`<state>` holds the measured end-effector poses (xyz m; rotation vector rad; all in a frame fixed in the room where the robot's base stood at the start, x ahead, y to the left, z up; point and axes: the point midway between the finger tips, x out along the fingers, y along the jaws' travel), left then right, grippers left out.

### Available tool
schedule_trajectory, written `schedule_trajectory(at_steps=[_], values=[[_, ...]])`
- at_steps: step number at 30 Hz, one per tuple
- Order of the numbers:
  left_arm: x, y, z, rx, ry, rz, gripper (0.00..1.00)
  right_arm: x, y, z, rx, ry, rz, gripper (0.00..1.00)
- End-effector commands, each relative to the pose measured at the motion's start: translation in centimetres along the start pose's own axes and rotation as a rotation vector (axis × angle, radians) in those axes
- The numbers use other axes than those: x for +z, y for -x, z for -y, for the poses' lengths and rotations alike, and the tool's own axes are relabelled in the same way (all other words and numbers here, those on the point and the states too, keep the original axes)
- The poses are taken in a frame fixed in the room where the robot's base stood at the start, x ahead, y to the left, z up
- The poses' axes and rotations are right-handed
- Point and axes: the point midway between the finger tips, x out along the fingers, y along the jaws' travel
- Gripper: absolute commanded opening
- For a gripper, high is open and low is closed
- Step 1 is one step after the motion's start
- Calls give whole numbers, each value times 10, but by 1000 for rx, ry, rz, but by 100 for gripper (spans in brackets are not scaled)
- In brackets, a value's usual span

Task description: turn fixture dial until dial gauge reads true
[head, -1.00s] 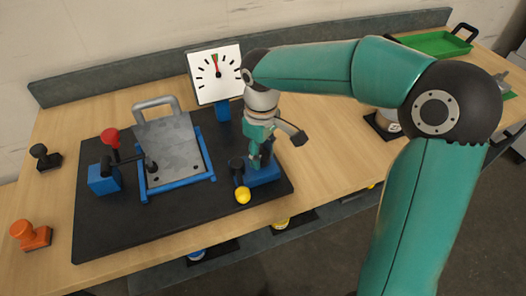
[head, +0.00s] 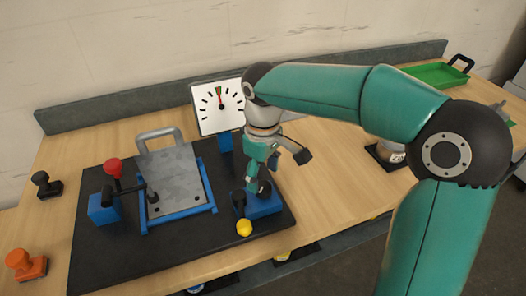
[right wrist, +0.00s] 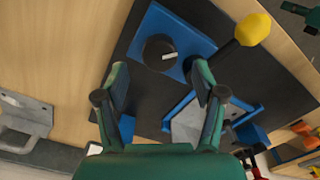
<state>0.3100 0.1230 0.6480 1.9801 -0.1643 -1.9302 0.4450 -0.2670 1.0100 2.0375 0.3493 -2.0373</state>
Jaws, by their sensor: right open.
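The dial gauge (head: 218,108) stands upright at the back of the dark board, its red needle pointing almost straight up by a small green band. The fixture dial (right wrist: 160,53) is a round black knob with a white mark, on a blue base (head: 266,205). In the head view the dial is largely hidden by my right gripper (head: 257,186), which points down over the base. In the right wrist view my right gripper (right wrist: 162,84) is open and empty. The dial lies beyond the fingertips, between their lines, apparently apart from them. My left gripper is not seen.
A lever with a yellow knob (head: 244,228) stands close in front of the dial. A grey plate in a blue frame (head: 180,226) and a red-knobbed clamp (head: 114,168) are to the left. Black (head: 45,185) and orange (head: 26,265) stamp-like objects sit off the board.

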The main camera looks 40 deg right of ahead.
Motion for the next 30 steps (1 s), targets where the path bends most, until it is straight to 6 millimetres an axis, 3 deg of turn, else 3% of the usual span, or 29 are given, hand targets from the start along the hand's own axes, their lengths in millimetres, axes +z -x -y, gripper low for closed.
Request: schedule_trajectory(at_steps=[6, 12, 30], values=[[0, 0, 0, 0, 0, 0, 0, -1, 46, 0, 1, -1, -6, 69], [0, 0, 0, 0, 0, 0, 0, -1, 73, 0, 1, 0, -4, 69], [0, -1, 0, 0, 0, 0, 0, 0, 80, 0, 0, 0, -1, 69]])
